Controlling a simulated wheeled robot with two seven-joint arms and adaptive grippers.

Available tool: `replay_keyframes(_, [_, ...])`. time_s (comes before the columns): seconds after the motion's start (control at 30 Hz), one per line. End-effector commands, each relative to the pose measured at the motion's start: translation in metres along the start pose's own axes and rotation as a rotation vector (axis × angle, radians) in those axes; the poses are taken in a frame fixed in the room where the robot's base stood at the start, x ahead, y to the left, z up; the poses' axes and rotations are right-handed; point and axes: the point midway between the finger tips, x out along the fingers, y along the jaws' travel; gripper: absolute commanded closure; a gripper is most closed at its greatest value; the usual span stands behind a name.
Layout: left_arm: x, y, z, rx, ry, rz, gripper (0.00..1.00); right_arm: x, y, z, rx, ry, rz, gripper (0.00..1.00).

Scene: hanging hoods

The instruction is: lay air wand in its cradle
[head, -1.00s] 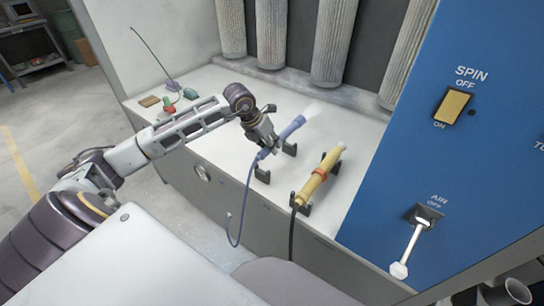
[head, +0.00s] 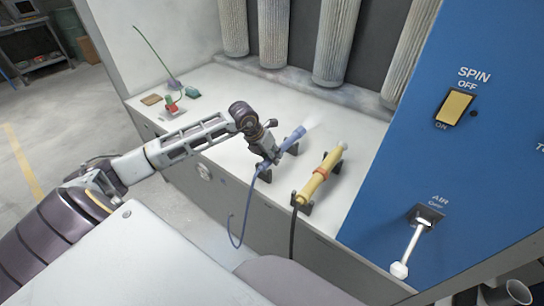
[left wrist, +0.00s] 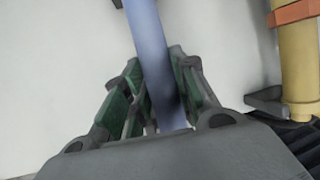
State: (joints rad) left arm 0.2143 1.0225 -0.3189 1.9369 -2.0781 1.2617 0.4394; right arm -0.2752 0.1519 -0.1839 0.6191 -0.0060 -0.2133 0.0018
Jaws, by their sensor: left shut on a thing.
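The blue air wand (head: 292,138) slants over the white bench, with a faint pale plume at its tip and its blue hose (head: 237,225) hanging over the front edge. My left gripper (head: 268,158) is shut around its middle; in the left wrist view the blue shaft (left wrist: 153,50) runs between the green-padded fingers (left wrist: 155,98). The wand is low at the dark cradle (head: 265,176), whose front and back brackets are partly hidden by wand and gripper. I cannot tell whether the wand touches the cradle. My right gripper is not in view.
A yellow wand (head: 320,176) lies in dark brackets to the right. A blue panel (head: 400,165) with a SPIN switch (head: 454,107) and AIR lever (head: 409,250) stands at right. Ribbed columns (head: 335,45) line the back. Small items (head: 172,104) sit at far left.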

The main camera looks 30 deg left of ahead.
Motion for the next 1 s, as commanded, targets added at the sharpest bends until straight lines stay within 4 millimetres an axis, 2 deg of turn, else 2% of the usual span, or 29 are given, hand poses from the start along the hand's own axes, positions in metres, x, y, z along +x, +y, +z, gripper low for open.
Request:
replay_keyframes(0.53, [0.007, 0.002, -0.002, 0.001, -0.002, 0.000, 1.00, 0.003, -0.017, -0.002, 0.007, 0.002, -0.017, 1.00])
replay_keyframes(0.57, [0.007, 0.001, -0.003, 0.000, 0.000, 0.000, 0.69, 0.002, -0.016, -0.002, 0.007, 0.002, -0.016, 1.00])
replay_keyframes(0.7, [0.006, 0.001, -0.003, 0.000, 0.000, 0.000, 0.51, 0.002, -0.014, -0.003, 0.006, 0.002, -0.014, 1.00])
replay_keyframes(1.0, [0.006, 0.001, -0.003, 0.000, 0.000, 0.000, 0.51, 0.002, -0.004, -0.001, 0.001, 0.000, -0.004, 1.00])
